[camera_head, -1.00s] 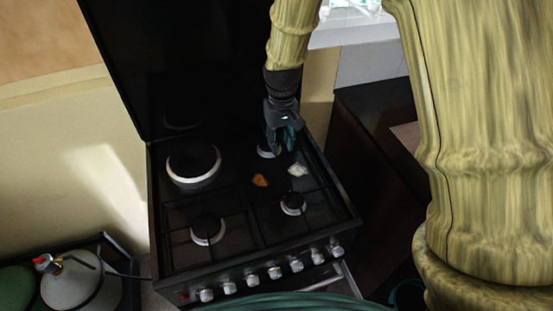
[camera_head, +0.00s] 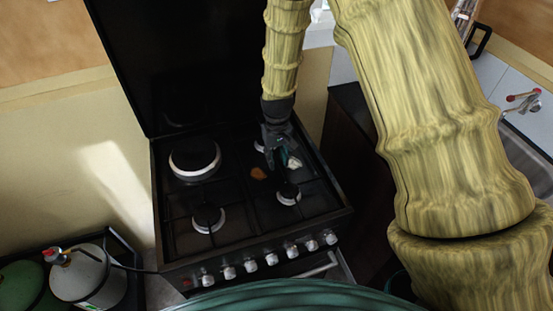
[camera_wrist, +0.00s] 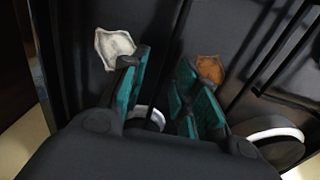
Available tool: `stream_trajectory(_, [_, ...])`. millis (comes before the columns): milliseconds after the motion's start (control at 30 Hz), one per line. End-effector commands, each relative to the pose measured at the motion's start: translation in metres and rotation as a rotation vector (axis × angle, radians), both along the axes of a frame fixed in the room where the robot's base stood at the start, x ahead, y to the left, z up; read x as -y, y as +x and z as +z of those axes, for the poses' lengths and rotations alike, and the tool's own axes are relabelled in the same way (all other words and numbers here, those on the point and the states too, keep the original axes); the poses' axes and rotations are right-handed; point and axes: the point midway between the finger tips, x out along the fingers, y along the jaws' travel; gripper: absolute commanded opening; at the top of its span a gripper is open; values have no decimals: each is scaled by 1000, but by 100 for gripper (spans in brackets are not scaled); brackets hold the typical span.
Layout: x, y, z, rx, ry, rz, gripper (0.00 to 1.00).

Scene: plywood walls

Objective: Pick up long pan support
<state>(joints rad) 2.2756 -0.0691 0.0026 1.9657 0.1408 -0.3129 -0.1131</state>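The stove (camera_head: 185,235) has thin black pan support bars over its burners. They are hard to tell from the dark hob, and I cannot tell exactly where the long pan support ends. One dark pan support bar (camera_wrist: 177,38) runs toward the gap between my fingers in the wrist view. My gripper (camera_head: 281,160) points down over the right rear part of the hob. Its teal-padded fingers (camera_wrist: 166,82) stand apart in the wrist view, with a gap between them. Whether the pads touch the bar is not clear.
A white piece (camera_head: 294,162) and a brown piece (camera_head: 258,173) lie on the hob near my gripper. The stove's raised black lid (camera_head: 180,65) stands behind. Gas cylinders (camera_head: 78,278) stand at the left. A dark cabinet (camera_head: 350,145) is close on the right.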

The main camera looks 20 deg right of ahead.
Motion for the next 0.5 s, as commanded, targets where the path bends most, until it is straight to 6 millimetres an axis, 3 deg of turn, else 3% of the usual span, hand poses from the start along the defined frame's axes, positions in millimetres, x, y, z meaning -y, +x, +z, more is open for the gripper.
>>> stream_trajectory(400, [0,0,-9,1,0,0,30])
stream_trajectory(433, [0,0,-9,1,0,0,29])
stream_trajectory(500, [0,0,-9,1,0,1,16])
